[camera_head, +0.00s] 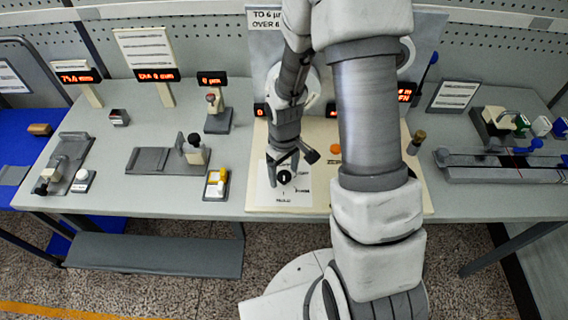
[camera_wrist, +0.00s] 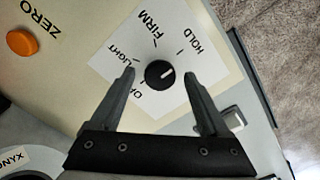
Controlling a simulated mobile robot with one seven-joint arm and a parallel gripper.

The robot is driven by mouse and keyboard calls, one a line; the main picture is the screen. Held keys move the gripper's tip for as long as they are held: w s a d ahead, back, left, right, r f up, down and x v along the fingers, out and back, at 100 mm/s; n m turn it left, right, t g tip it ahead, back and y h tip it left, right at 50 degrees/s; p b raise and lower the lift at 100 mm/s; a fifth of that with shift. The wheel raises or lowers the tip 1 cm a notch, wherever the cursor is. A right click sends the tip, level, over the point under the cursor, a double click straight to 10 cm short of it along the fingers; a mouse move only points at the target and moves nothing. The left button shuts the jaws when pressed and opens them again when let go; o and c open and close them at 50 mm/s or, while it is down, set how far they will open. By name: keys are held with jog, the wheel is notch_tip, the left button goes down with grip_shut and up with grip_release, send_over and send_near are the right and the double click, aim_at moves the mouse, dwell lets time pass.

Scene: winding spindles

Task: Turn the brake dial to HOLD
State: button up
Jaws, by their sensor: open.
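The brake dial is a small round black knob (camera_wrist: 160,74) on a white label plate (camera_wrist: 205,75) marked OFF, LIGHT, FIRM and HOLD. Its white line slants up to the right, a little clockwise of the HOLD tick; which end is the pointer is hard to tell. In the head view the dial (camera_head: 284,177) sits at the front left of the cream panel (camera_head: 320,190). My gripper (camera_wrist: 160,73) is open, with one finger on each side of the knob in the wrist view. It also shows just over the dial in the head view (camera_head: 283,158). Contact with the knob is not visible.
An orange ZERO button (camera_wrist: 22,43) and a grey block (camera_wrist: 234,118) are near the dial. A yellow-and-white switch (camera_head: 216,183) stands left of the panel. A brass-topped knob (camera_head: 416,142) is at its right. My arm hides the panel's middle.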

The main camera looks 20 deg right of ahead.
notch_tip(320, 180, up, 17)
jog(key=p, duration=0.1)
jog(key=shift+r, duration=0.2)
dwell(0.6)
notch_tip(320, 180, up, 8)
jog(key=m+t, duration=0.2)
send_over(284, 175)
jog(key=s, duration=0.5)
jog(key=s+r+m+t, duration=0.3)
jog(key=s+r, duration=0.3)
jog(key=s, duration=0.3)
jog(key=shift+r+t, duration=0.3)
jog(key=shift+r, duration=0.1)
